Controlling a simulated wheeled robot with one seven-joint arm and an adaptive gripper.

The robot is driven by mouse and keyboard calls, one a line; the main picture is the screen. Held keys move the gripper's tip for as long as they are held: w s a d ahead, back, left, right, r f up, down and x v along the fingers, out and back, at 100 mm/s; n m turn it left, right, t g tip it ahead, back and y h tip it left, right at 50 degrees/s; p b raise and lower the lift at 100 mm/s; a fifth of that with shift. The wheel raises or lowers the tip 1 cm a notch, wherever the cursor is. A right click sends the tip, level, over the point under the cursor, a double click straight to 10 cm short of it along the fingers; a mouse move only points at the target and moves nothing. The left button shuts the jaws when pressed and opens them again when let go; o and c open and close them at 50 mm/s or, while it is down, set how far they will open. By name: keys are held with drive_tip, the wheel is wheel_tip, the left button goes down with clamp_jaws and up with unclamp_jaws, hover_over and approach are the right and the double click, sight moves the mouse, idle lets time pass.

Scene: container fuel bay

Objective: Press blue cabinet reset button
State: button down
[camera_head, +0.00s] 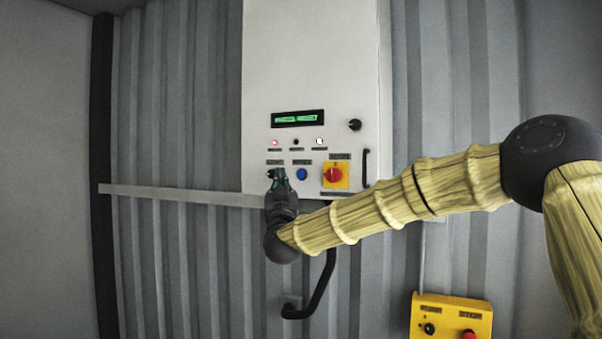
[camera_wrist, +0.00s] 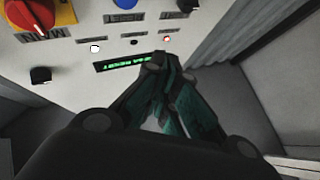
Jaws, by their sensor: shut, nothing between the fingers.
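The blue reset button (camera_head: 302,174) is on the front of the pale cabinet (camera_head: 270,60), below the small display (camera_head: 297,118). It also shows at the top edge of the wrist view (camera_wrist: 132,4). My gripper (camera_head: 277,174) is shut and empty. In the head view its tips are just left of the blue button, at about the same height, over the panel spot under the left label. In the wrist view the tips of my gripper (camera_wrist: 160,60) meet in front of the panel. The gap between tips and panel is unclear.
A red rotary switch on a yellow plate (camera_head: 335,175) is right of the button. A black knob (camera_head: 355,125) and a black handle (camera_head: 366,168) are on the cabinet's right side. A yellow control box (camera_head: 450,312) stands lower right. Corrugated wall is behind.

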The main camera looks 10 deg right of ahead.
sight(297, 173)
drive_tip(key=shift+s+d+r+h, duration=0.15)
drive_tip(key=shift+r+h, duration=0.15)
drive_tip(key=shift+r, duration=0.6)
drive_tip(key=shift+w+d+p, duration=0.45)
drive_tip(key=shift+w+d, duration=0.35)
drive_tip(key=shift+w, duration=0.4)
drive_tip(key=shift+w+d+p, duration=0.45)
drive_tip(key=shift+w+d, duration=0.4)
drive_tip(key=shift+w, duration=0.4)
drive_tip(key=shift+w+d+p, duration=0.45)
drive_tip(key=shift+w+d, duration=0.35)
drive_tip(key=shift+w, duration=0.4)
drive_tip(key=shift+w, duration=0.1)
drive_tip(key=shift+w+d+f, duration=0.1)
drive_tip(key=shift+w+d, duration=0.1)
drive_tip(key=shift+w, duration=0.05)
